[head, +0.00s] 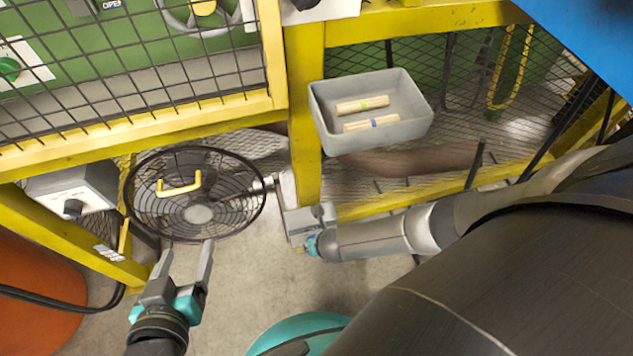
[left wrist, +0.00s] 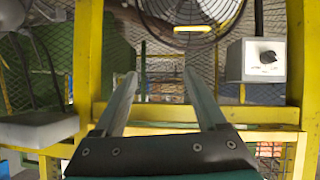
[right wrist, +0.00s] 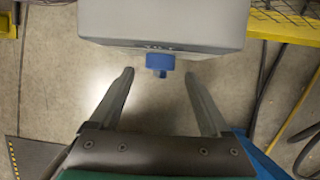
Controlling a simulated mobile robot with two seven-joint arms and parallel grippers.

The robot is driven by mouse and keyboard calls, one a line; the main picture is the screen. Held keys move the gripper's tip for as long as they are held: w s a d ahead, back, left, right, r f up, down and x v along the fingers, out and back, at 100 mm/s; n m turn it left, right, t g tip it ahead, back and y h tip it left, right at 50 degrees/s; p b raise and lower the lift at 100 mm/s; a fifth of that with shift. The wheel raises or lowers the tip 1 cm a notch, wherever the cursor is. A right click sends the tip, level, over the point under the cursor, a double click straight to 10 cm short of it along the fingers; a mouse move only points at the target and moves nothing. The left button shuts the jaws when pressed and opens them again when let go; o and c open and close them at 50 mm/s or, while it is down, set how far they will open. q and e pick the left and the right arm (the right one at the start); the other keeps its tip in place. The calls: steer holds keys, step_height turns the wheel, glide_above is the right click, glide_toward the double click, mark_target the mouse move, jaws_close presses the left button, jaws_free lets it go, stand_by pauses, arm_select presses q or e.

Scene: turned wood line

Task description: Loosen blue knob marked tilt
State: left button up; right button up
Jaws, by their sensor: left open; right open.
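The blue knob (right wrist: 160,62) sits below the edge of a grey housing (right wrist: 165,20) in the right wrist view; dark lettering above it seems to read TILT. My right gripper (right wrist: 158,75) is open, its fingertips apart on either side of the knob, with gaps at both sides. Whether they are level with it in depth I cannot tell. In the head view the knob cannot be made out. The fan (head: 197,195) has a dark wire cage and a yellow handle. My left gripper (head: 188,247) is open and empty in front of the fan.
A grey box with a black dial (head: 70,190) is left of the fan. A grey tray (head: 421,121) with wooden pieces is on the right. Yellow posts (head: 306,110) and mesh guards stand close behind the arms. Bare floor (head: 250,265) lies below the fan.

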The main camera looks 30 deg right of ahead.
steer(key=shift+b+x, duration=0.7)
steer(key=shift+x, duration=0.2)
steer(key=shift+w+f+b, duration=0.1)
steer(key=shift+f+b, duration=0.25)
steer(key=shift+f, duration=0.05)
arm_select(q)
steer(key=shift+s+d+r+n+t+h, duration=0.1)
steer(key=shift+d+r+t+h, duration=0.35)
steer(key=shift+t, duration=0.35)
steer(key=shift+s+d+r+n+t+h, duration=0.1)
steer(key=shift+s+d+r+t+h, duration=0.1)
steer(key=shift+d+r+t, duration=0.4)
steer(key=shift+s+d+r+n+t+h, duration=0.1)
steer(key=shift+d+r+t+h, duration=0.25)
steer(key=shift+d+t, duration=0.5)
arm_select(e)
steer(key=shift+w+f, duration=0.15)
steer(key=shift+f, duration=0.05)
arm_select(q)
steer(key=shift+a, duration=0.2)
arm_select(e)
jaws_close()
